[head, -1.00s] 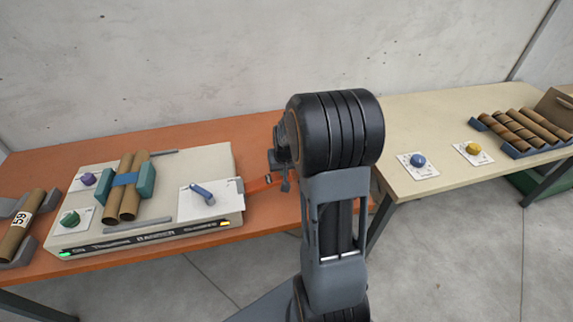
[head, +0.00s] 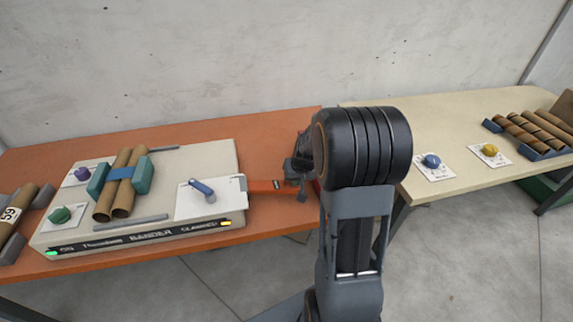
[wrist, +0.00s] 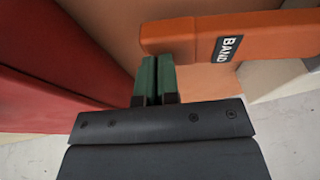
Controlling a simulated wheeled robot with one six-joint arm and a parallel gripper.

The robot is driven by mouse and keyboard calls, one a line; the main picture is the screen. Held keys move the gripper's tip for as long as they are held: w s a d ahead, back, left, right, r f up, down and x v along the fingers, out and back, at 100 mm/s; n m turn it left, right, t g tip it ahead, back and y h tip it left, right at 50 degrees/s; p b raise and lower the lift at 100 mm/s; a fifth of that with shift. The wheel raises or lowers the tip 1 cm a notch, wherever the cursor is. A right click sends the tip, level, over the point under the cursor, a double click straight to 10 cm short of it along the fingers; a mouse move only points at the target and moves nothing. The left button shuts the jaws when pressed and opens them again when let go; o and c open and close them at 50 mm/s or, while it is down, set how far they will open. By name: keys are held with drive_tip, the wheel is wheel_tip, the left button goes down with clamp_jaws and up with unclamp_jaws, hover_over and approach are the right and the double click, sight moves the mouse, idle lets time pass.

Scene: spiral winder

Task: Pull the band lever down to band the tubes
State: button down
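The orange band lever (head: 266,186) sticks out from the right side of the bander (head: 205,157). In the wrist view, the lever (wrist: 260,38) crosses the upper right and bears a BAND label. My gripper (head: 300,178) is at the lever's outer end. In the wrist view, its green fingers (wrist: 156,80) are together, with their tips right by the lever's end and nothing visible between them. Whether they touch the lever is unclear.
A blue-handled switch (head: 203,189) and green (head: 60,215) and purple (head: 82,174) knobs sit on the bander. Green and yellow lamps glow on its front. A cream table (head: 440,115) at right holds blue and yellow knobs and several tubes in a rack.

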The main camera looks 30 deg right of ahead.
idle(0.4)
drive_tip(key=shift+d+r+p, duration=0.1)
drive_tip(key=shift+r+p, duration=0.3)
drive_tip(key=shift+r, duration=0.1)
drive_tip(key=r, duration=0.1)
drive_tip(key=r+p, duration=0.2)
drive_tip(key=shift+s+d+r, duration=0.1)
drive_tip(key=shift+d, duration=0.2)
drive_tip(key=s+d+r, duration=0.3)
drive_tip(key=s+r, duration=0.1)
drive_tip(key=r, duration=0.4)
drive_tip(key=s+a+r+n+p, duration=0.1)
drive_tip(key=s+a+r+p, duration=0.1)
drive_tip(key=s+a, duration=0.4)
drive_tip(key=s+a+r+n+p, duration=0.2)
drive_tip(key=s+a+r, duration=0.2)
drive_tip(key=a, duration=0.7)
drive_tip(key=shift+s+a+r, duration=0.2)
drive_tip(key=shift+s+a, duration=0.1)
drive_tip(key=shift+s, duration=0.7)
